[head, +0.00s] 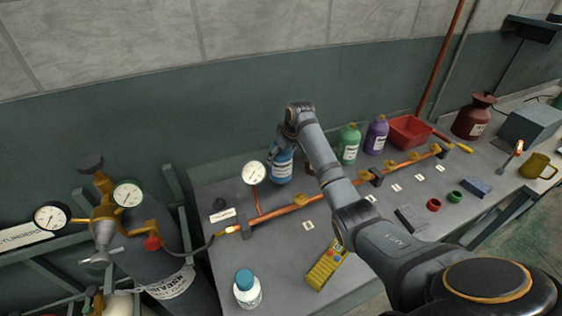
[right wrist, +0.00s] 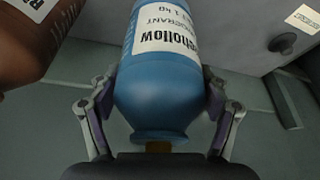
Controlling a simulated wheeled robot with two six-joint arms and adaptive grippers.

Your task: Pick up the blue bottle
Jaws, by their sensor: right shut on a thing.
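The blue bottle (head: 281,169) stands near the back of the grey workbench, behind the copper pipe and beside a dial gauge. My right gripper (head: 284,146) is at its upper part from above. In the right wrist view the blue bottle (right wrist: 165,85) fills the middle, and its white label faces the camera. The fingers of my right gripper (right wrist: 162,108) are closed around it from both sides, near the neck. I cannot tell whether its base touches the bench. My left gripper is not in view.
A brown bottle (right wrist: 25,40) is close beside the blue one. A green bottle (head: 348,145), a purple bottle (head: 376,135) and a red tray (head: 409,132) stand to the right. The copper pipe (head: 330,194) runs along the bench in front. A yellow meter (head: 326,266) lies nearer.

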